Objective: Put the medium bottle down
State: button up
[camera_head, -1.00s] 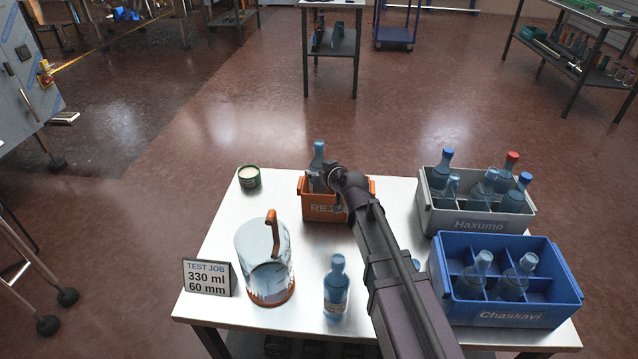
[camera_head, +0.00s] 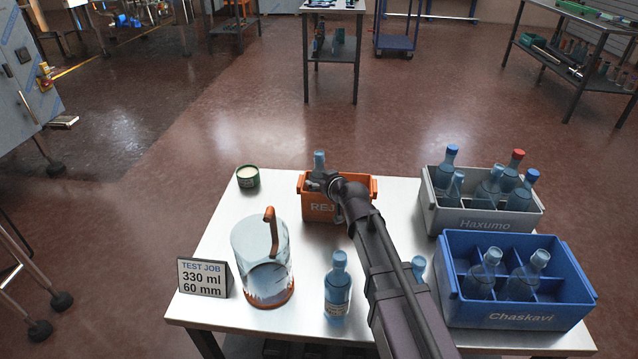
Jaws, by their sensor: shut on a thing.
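My gripper (camera_head: 326,183) is at the orange crate (camera_head: 320,211), whose front label reads "REJ" with the rest covered by my arm. It is shut on a blue-tinted clear bottle (camera_head: 319,160), which looks upright, with its neck above the crate's rim. The bottle's lower part is hidden inside or behind the crate, so I cannot tell whether it touches the floor of the crate. Which bottle is the medium one is not marked.
A glass jug (camera_head: 262,262), a sign (camera_head: 204,278) and a capless bottle (camera_head: 338,290) stand at the left and front of the table. Another bottle (camera_head: 418,267) is partly behind my arm. A grey crate (camera_head: 480,222) and blue crate (camera_head: 515,318) hold bottles at right.

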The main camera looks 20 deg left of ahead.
jog(key=shift+f, duration=0.15)
jog(key=o, duration=1.1)
jog(key=shift+r, duration=0.2)
jog(key=p+v, duration=0.3)
jog(key=v, duration=0.4)
jog(key=shift+s+d, duration=0.15)
jog(key=shift+r, duration=0.15)
